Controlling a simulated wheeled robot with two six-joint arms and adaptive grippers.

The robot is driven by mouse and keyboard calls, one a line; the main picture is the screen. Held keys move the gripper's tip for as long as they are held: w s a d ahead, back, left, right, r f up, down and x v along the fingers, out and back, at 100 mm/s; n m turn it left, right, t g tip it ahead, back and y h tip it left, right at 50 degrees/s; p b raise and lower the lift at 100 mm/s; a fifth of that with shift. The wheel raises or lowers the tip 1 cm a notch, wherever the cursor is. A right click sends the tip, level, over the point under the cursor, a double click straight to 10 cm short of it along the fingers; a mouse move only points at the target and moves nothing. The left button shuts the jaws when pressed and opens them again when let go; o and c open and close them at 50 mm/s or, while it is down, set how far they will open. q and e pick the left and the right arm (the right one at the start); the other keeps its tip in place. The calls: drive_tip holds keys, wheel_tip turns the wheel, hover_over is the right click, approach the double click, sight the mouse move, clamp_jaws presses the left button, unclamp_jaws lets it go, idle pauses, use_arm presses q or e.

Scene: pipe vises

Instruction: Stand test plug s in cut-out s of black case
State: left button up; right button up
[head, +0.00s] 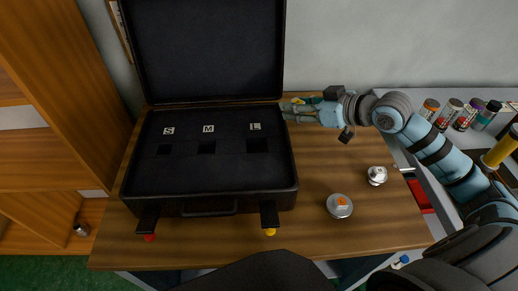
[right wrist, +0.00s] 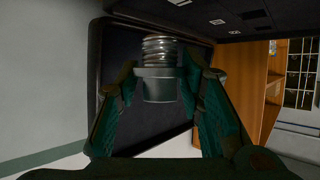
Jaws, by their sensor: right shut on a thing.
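The black case (head: 190,205) lies open on the wooden table with its lid (head: 205,50) up at the back. Its dark foam has three square cut-outs: cut-out s (head: 165,150) at left under the letter S, then M (head: 206,148) and L (head: 257,146); all look empty. My right gripper (head: 289,109) is at the case's right edge, near the back. In the right wrist view it is shut on a grey metal plug (right wrist: 159,85) with a threaded end, held between the fingertips. The plug's size mark is not visible. My left gripper is not in view.
Two other metal plugs stand on the table right of the case: one with an orange mark (head: 339,205), one smaller-looking (head: 377,175). Several spray cans (head: 450,112) stand at far right. A wooden cabinet (head: 65,100) is at left. Table around the plugs is clear.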

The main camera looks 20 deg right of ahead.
sight(303, 139)
drive_tip(key=w+d+r+m+t+h+p, duration=0.1)
drive_tip(key=w+d+r+m+h, duration=0.1)
drive_tip(key=w+d+m+h, duration=0.45)
use_arm(q)
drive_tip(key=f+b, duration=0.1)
drive_tip(key=b, duration=0.1)
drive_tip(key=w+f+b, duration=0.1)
drive_tip(key=b, duration=0.1)
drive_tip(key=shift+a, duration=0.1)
use_arm(e)
drive_tip(key=f, duration=0.6)
drive_tip(key=d+f+n+y, duration=0.1)
drive_tip(key=f, duration=0.5)
drive_tip(key=f+n, duration=0.1)
drive_tip(key=f, duration=0.5)
drive_tip(key=shift+s+d+f+y, duration=0.25)
drive_tip(key=shift+s+f+y, duration=0.05)
drive_tip(key=shift+y, duration=0.05)
drive_tip(key=shift+f, duration=0.15)
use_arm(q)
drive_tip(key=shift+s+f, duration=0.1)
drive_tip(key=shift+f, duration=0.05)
use_arm(e)
drive_tip(key=o, duration=1.2)
